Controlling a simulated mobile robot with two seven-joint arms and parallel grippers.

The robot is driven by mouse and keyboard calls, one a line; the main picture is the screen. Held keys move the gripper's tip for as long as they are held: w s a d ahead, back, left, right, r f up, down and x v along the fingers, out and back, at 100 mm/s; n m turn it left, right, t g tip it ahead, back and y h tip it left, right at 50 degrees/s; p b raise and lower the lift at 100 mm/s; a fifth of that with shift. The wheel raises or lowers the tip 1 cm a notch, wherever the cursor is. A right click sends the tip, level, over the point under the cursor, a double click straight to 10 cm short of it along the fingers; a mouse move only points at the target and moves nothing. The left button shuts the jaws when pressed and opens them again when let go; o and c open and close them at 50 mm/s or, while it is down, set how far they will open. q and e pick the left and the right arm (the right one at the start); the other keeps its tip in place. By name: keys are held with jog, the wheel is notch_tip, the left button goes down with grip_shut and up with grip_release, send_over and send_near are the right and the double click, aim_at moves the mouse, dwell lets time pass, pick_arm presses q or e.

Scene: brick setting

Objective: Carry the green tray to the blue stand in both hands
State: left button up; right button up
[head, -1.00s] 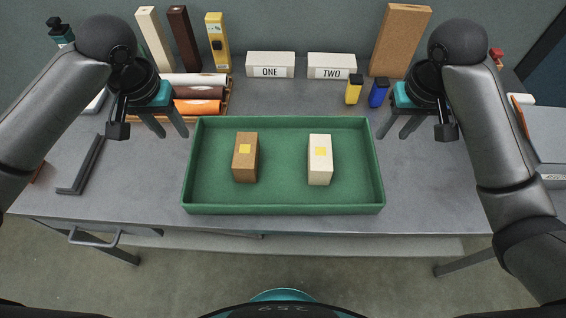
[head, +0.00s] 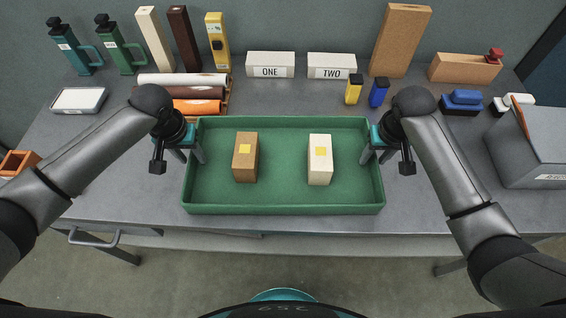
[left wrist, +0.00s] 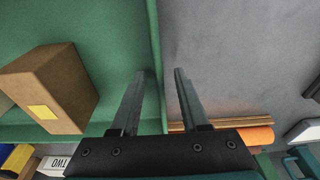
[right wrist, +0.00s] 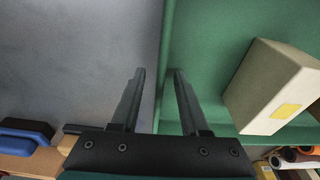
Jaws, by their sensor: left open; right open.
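The green tray (head: 283,207) lies on the grey workbench in the head view. It holds a brown brick (head: 244,165) on the left and a cream brick (head: 320,167) on the right, each with a yellow patch. My left gripper (head: 190,157) is open at the tray's left wall; in the left wrist view its fingers (left wrist: 160,75) lie on either side of that wall (left wrist: 155,45). My right gripper (head: 374,158) is open at the right wall; in the right wrist view its fingers (right wrist: 159,75) straddle that wall (right wrist: 167,50). I cannot make out a blue stand.
Behind the tray are rolls on a rack (head: 226,105), blocks labelled ONE (head: 270,65) and TWO (head: 332,65), and small yellow (head: 354,90) and blue (head: 378,92) items. A grey box (head: 530,150) stands at right.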

pick_arm(q)
grip_shut()
pick_arm(e)
grip_shut()
pick_arm(q)
jog(key=shift+w+r, duration=0.1)
pick_arm(e)
jog(key=shift+w+r, duration=0.1)
dwell(0.9)
